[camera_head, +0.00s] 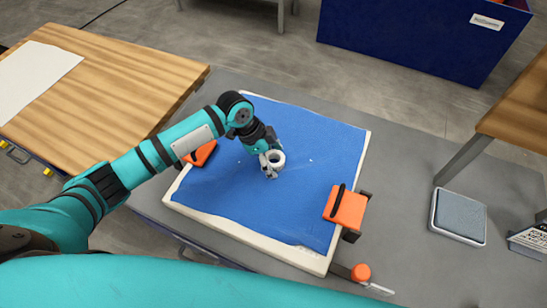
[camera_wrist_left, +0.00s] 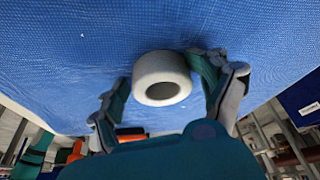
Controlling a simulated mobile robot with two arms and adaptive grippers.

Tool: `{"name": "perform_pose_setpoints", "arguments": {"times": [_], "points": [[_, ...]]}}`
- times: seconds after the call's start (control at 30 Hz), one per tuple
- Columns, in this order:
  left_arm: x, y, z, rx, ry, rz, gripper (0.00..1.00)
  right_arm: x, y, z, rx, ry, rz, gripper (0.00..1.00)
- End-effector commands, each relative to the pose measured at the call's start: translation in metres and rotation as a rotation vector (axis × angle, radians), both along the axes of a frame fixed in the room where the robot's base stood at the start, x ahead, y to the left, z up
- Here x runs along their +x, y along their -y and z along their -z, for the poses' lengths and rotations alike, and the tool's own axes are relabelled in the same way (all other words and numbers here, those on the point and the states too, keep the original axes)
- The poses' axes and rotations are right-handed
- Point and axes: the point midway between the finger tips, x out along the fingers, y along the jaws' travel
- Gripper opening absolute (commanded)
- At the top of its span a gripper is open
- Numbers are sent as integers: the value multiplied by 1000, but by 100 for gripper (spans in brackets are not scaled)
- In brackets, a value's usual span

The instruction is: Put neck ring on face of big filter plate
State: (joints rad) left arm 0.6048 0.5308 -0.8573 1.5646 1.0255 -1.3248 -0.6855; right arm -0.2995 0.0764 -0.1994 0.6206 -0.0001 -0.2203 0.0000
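The big filter plate is a pale frame (camera_head: 320,262) with a blue cloth face (camera_head: 318,170), lying flat on the grey table. The white neck ring (camera_head: 275,157) is near the middle of the blue face; it also shows in the left wrist view (camera_wrist_left: 161,79). My left gripper (camera_head: 269,168) is at the ring. In the left wrist view its fingers (camera_wrist_left: 160,75) stand on either side of the ring, with a gap at the left finger and the right finger close to or touching it. The ring appears to rest against the cloth. My right gripper is not in view.
Orange handles sit at the plate's left (camera_head: 203,152) and right (camera_head: 345,208) edges. An orange knob (camera_head: 361,273) is at the front. A grey pad (camera_head: 459,215) lies right on the grey table (camera_head: 410,250). A wooden table (camera_head: 110,85) is left, a blue bin (camera_head: 415,38) behind.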

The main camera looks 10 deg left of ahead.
Motion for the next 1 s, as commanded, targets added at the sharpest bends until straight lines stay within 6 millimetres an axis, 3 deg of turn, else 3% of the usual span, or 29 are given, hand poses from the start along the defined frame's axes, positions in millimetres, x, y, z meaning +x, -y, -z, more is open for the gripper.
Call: {"name": "perform_pose_setpoints", "arguments": {"times": [0.6, 0.8, 1.0], "points": [[-5, -39, -110, -5, 7, 0, 75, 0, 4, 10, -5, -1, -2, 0], [-7, -43, -123, -6, 7, 1, 75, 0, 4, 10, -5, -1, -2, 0], [-7, -44, -123, -6, 7, 1, 75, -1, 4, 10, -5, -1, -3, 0]]}}
